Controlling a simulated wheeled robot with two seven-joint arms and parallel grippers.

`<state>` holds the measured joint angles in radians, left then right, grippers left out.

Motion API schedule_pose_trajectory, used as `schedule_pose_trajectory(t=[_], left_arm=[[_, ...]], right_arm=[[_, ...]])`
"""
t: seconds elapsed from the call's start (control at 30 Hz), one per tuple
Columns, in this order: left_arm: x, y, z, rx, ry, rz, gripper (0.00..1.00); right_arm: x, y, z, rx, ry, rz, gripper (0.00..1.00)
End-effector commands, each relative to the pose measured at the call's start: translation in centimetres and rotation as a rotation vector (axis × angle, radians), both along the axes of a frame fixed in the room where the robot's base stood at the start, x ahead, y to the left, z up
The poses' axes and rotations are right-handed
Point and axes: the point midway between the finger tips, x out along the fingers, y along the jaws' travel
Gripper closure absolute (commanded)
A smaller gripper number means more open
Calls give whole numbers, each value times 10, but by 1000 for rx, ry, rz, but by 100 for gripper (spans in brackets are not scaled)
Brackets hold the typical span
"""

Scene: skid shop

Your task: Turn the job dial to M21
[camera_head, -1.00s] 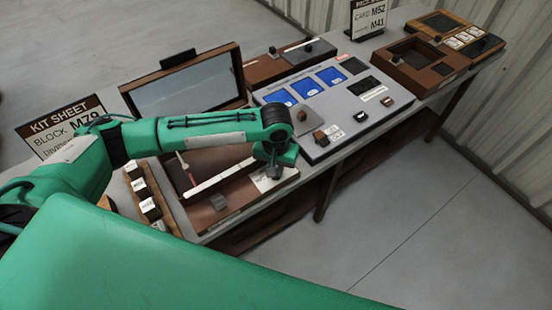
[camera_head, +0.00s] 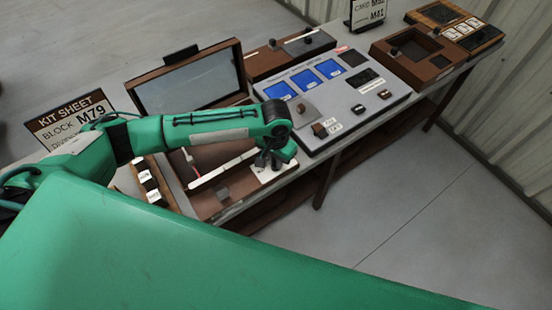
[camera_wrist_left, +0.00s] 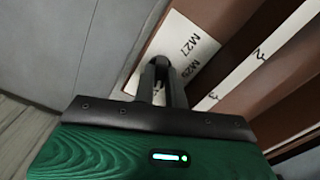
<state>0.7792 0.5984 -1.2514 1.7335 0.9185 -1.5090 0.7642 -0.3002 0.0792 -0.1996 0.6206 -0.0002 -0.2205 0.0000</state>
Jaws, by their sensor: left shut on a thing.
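The labels M27 and M29 are readable beside the knob; M21 and any pointer are hidden or out of frame. My left gripper (camera_wrist_left: 163,82) is shut on the knob, its fingers pointing at the plate. In the head view my left gripper (camera_head: 268,160) is over the right end of the brown tray-like station, at the white plate (camera_head: 272,172). The knob is hidden there by the gripper. My right gripper is not in view.
A framed screen (camera_head: 195,82) stands behind the left arm, beside the kit sheet sign (camera_head: 72,118) reading BLOCK M79. A grey control panel (camera_head: 350,110) with blue screens lies to the right. The floor (camera_head: 430,200) in front is clear.

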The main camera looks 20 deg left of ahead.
Motion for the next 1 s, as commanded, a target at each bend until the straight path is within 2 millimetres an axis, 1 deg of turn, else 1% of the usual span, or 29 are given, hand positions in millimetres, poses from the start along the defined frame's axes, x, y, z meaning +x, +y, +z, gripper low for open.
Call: schedule_pose_trajectory(t=[0.07,0.1,0.17,0.2,0.47,0.57,0.67,0.77,1.0], left_arm=[[0,0,0,1,-1,-1,100],[0,0,0,1,-1,-1,81],[0,0,0,1,-1,-1,70],[0,0,0,1,-1,-1,65],[0,0,1,0,-1,0,65],[1,0,5,-2,-2,0,65],[1,0,18,-2,-4,-1,65],[1,-1,38,-3,-4,-2,65],[1,0,94,-2,-5,-2,65]], right_arm=[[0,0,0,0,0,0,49],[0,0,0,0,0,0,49],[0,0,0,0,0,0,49],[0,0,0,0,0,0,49],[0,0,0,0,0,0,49],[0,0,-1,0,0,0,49],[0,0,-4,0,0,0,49],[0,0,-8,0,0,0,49],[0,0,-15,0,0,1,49]])
